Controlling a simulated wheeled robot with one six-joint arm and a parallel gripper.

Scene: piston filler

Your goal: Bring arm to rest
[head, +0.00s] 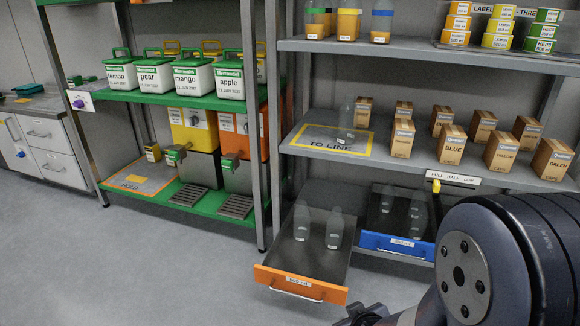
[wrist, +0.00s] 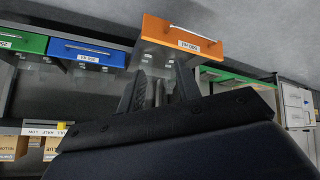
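My arm (head: 505,255) fills the lower right of the head view, in front of the shelving. My gripper shows only in part at the bottom edge of the head view (head: 368,315). In the wrist view my gripper (wrist: 158,88) has its two dark fingers apart, with a gap between them. Clear shapes show behind that gap, and I see nothing gripped. The wrist picture is upside down, and the pulled-out orange drawer (wrist: 182,38) lies beyond the fingers.
The orange-fronted drawer (head: 300,284) sticks out low with clear bottles (head: 334,228) on it. A blue-fronted drawer (head: 392,245) is right of it. Small boxes (head: 452,145) stand on the shelf (head: 330,153) above. A green rack (head: 180,98) holds canisters at left. The floor (head: 150,270) is clear at front left.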

